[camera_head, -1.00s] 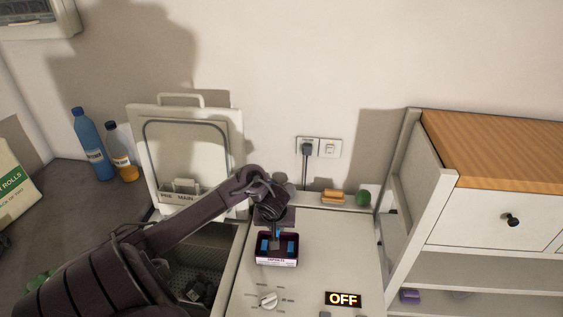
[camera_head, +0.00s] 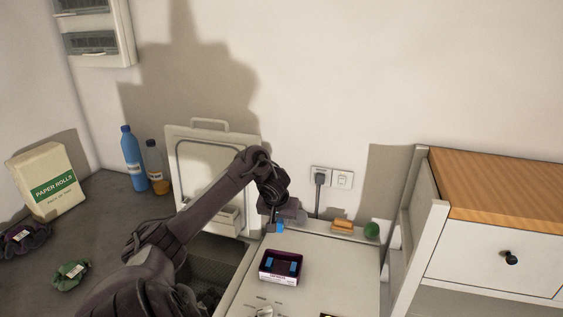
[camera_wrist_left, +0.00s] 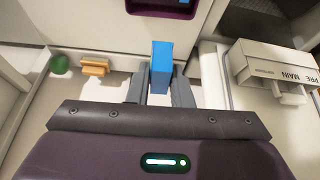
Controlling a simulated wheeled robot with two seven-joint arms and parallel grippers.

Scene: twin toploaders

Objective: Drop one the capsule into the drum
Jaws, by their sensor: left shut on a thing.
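My left gripper (camera_head: 276,228) is shut on a blue capsule (camera_wrist_left: 161,66), which stands upright between the two fingers in the left wrist view. In the head view the capsule's blue shows just under the fingers, above the back of the machine top. The dark capsule box (camera_head: 280,279) sits on the machine top, below and slightly right of the gripper, with blue capsules inside. The open washer's drum (camera_head: 212,271) is left of the box, partly hidden by my left arm. My right gripper is not in view.
The raised lid (camera_head: 183,152) stands behind the opening, with the detergent drawer (camera_wrist_left: 270,65) on its inner side. An orange sponge (camera_head: 342,225) and a green ball (camera_head: 371,230) lie at the back right. Bottles (camera_head: 133,160) and a paper rolls pack (camera_head: 48,182) stand left.

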